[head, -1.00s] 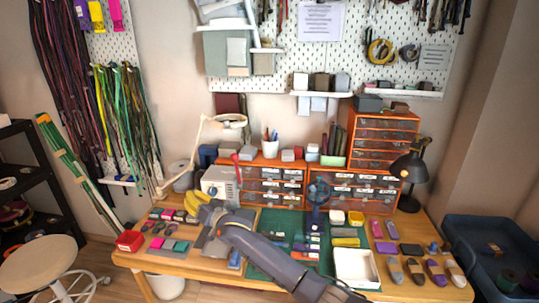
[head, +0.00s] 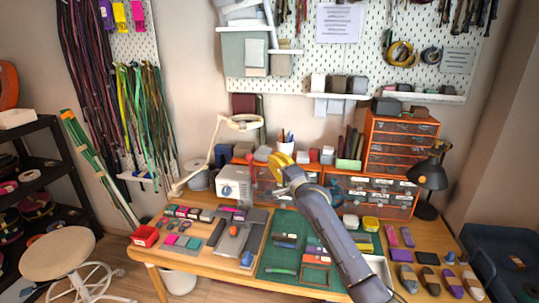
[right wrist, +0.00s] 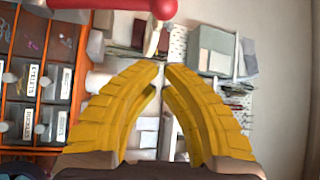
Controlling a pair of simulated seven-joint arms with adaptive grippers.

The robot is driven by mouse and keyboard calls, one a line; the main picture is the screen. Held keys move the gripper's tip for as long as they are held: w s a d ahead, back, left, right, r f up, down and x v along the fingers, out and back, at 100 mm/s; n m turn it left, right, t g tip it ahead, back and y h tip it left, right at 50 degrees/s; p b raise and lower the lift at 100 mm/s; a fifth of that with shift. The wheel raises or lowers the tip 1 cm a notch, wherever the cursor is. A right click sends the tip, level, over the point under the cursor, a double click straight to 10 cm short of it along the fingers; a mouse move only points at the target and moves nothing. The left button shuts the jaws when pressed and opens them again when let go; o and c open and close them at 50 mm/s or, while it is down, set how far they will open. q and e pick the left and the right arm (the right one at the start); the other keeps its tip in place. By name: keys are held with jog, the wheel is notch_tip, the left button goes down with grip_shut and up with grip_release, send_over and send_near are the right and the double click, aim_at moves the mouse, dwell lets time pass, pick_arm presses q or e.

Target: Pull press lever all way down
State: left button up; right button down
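The press is a small white box (head: 233,183) at the back left of the table. In the head view its red lever (head: 250,159) shows just left of my right gripper. In the right wrist view the lever's red bar and round knob (right wrist: 163,8) cross the top edge, beyond my fingertips and apart from them. My right gripper (head: 277,160) has yellow fingers and is raised beside the press. In the right wrist view its fingertips (right wrist: 162,69) are almost together, with a slim gap and nothing between them. My left gripper is not in view.
Orange drawer units (head: 372,195) stand behind and right of the gripper. A white lamp (head: 242,122) arches over the back left. A green mat (head: 277,257) and several small items cover the table. A black lamp (head: 430,173) stands at the right.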

jog(key=shift+d+f+m, duration=0.2)
jog(key=shift+f+m, duration=0.1)
send_over(252, 171)
jog(key=d, duration=0.3)
jog(key=shift+w+a+r, duration=0.2)
jog(key=shift+w+r, duration=0.15)
jog(key=shift+r, duration=0.05)
dwell(0.8)
dwell(0.4)
